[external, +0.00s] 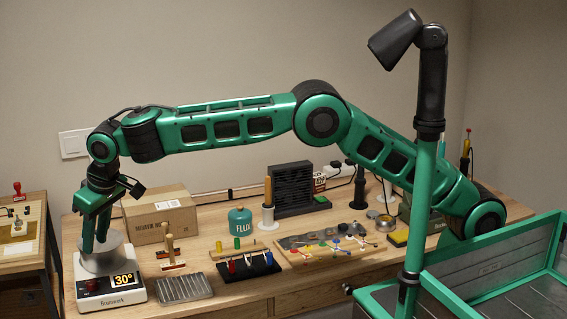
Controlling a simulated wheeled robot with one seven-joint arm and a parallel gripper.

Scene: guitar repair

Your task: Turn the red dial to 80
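A white device (112,297) with a round grey metal top (112,263) stands at the front left corner of the workbench. Its dark front panel has a lit display (124,280) that reads 30°. A small dark red dial (90,285) is on the panel to the left of the display; its markings are too small to read. My gripper (96,246) points down over the left part of the metal top, behind and above the dial. Its green fingers overlap the metal top in the picture. I cannot tell whether they touch it or how far apart they are.
A metal ribbed tray (184,289) lies right of the device. A black rack (248,268) with coloured tools and a cardboard box (160,216) are near. A side table (22,248) is at the left.

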